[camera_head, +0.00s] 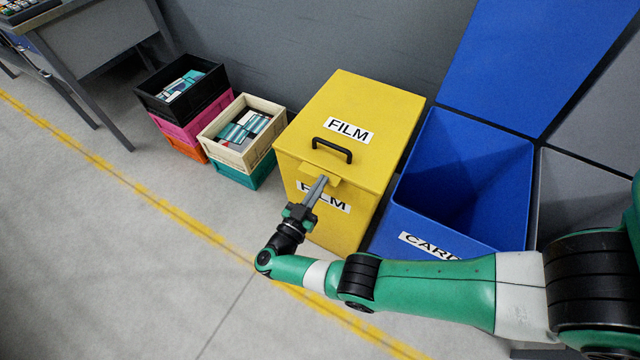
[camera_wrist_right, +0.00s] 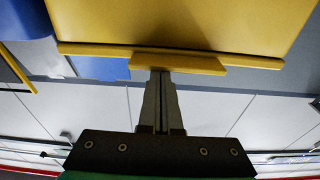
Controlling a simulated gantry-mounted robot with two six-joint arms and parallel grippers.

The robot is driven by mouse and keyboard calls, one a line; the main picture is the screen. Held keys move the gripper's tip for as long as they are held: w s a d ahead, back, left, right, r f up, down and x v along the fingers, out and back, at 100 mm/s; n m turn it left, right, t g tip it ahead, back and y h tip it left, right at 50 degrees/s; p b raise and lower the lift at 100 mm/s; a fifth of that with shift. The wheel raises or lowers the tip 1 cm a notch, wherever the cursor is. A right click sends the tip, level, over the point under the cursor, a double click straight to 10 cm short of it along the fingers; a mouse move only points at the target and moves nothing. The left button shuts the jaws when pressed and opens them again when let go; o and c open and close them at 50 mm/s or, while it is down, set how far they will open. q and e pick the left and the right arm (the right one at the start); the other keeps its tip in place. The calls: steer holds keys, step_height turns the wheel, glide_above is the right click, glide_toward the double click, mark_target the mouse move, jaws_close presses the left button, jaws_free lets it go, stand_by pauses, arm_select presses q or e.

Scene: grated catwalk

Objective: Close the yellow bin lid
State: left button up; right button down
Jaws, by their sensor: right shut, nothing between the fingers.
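The yellow bin (camera_head: 366,225) stands upright on the floor, with a FILM label on its front. Its yellow lid (camera_head: 362,98) covers the top, with a black handle and another FILM label. I cannot tell whether a small gap remains under the front edge. A tab (camera_head: 321,173) sticks out from the front edge; it also shows in the right wrist view (camera_wrist_right: 180,64). My right gripper (camera_head: 320,180) is shut and empty, its fingertips at the tab, partly covering the front label. In the right wrist view the fingertips (camera_wrist_right: 161,74) meet the tab's edge. My left gripper is not visible.
An open blue bin (camera_head: 410,215) stands close on the right, its blue lid (camera_head: 545,60) raised. Stacked crates (camera_head: 275,108) with small packs stand on the left. A grey wall (camera_head: 300,35) is behind. The floor at left is clear.

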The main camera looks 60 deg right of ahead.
steer(key=a+f+b, duration=0.2)
steer(key=a+b, duration=0.1)
steer(key=a, duration=0.4)
steer(key=shift+w+a+f+b, duration=0.15)
steer(key=shift+w+a+b, duration=0.1)
steer(key=shift+a+b, duration=0.1)
